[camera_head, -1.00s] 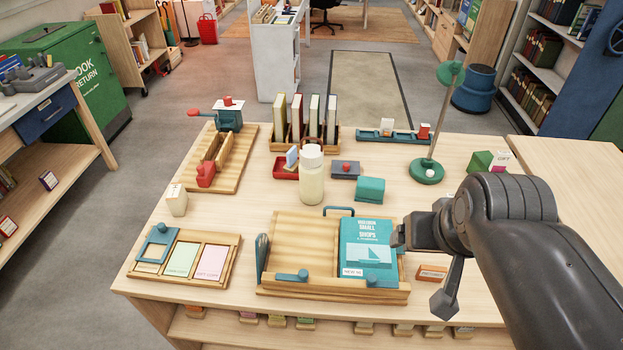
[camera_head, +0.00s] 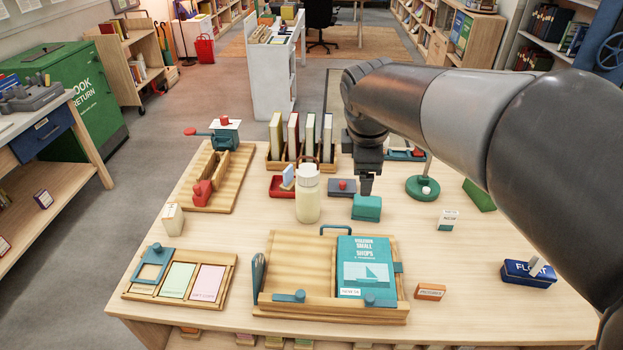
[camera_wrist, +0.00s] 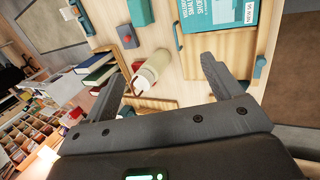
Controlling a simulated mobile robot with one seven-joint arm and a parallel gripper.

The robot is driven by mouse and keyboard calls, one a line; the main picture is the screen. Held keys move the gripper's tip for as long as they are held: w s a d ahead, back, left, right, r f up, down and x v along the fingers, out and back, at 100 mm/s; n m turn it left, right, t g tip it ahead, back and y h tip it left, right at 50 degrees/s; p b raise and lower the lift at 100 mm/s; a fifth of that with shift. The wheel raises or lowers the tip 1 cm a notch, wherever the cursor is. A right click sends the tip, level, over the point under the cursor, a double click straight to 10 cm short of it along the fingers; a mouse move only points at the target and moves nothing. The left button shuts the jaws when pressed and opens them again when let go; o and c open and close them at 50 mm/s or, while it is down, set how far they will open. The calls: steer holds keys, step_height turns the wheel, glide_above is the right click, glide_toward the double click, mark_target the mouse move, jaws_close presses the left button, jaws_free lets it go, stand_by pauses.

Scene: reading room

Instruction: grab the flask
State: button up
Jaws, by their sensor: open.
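The flask (camera_head: 308,200) is a pale cream bottle with a white cap. It stands upright on the wooden table, behind the wooden tray and in front of the book rack. My gripper (camera_head: 366,186) is to the right of the flask and apart from it, above or behind the teal box; the exact height is hard to tell. In the wrist view the flask (camera_wrist: 152,70) shows between the two spread fingers of my gripper (camera_wrist: 165,92), farther off from the camera. The jaws are open and empty.
A wooden tray (camera_head: 292,245) with a teal book (camera_head: 365,266) is in front of the flask. A teal box (camera_head: 367,208) and a blue-grey box (camera_head: 341,188) stand to its right. A red tray (camera_head: 279,187) and book rack (camera_head: 273,163) are behind it. Bare tabletop lies left of the flask.

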steer(key=w+a+f+n, duration=0.3)
steer(key=w+a+n, duration=0.4)
steer(key=w, duration=0.1)
steer(key=n, duration=0.8)
glide_toward(308, 170)
steer(key=x, duration=0.2)
steer(key=a+x, duration=0.1)
steer(key=x, duration=0.1)
steer(key=shift+f, duration=0.3)
steer(key=x, duration=0.4)
steer(key=d+x, duration=0.1)
steer(key=x, duration=0.1)
steer(key=shift+w+f, duration=0.1)
steer(key=shift+f, duration=0.05)
steer(key=c, duration=1.6)
